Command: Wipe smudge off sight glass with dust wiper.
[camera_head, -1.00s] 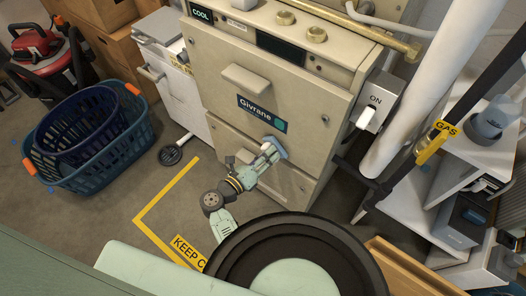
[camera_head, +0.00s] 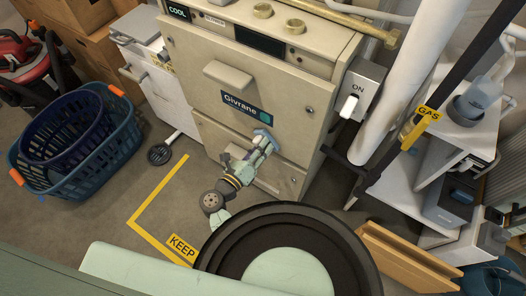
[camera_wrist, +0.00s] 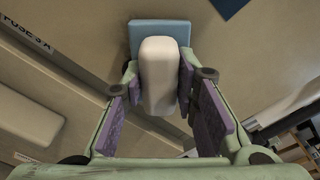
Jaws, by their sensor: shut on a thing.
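My gripper (camera_head: 258,148) is shut on the dust wiper, in front of the beige furnace (camera_head: 285,92). In the wrist view my gripper (camera_wrist: 163,88) has its purple-padded fingers on either side of the wiper's white handle (camera_wrist: 160,60). The wiper's light blue pad (camera_wrist: 160,29) lies beyond the handle, facing the furnace front. In the head view the blue pad (camera_head: 264,134) is just below the blue Givrane label (camera_head: 240,105). I cannot tell whether the pad touches the panel. I cannot make out the sight glass or the smudge; the wiper and my fingers cover part of the panel.
A grey ON switch box (camera_head: 357,92) and a white pipe (camera_head: 393,95) stand right of the furnace. A black gas pipe (camera_head: 440,95) runs beside them. Blue laundry baskets (camera_head: 88,160) are on the floor at left. Yellow tape (camera_head: 150,205) marks the floor.

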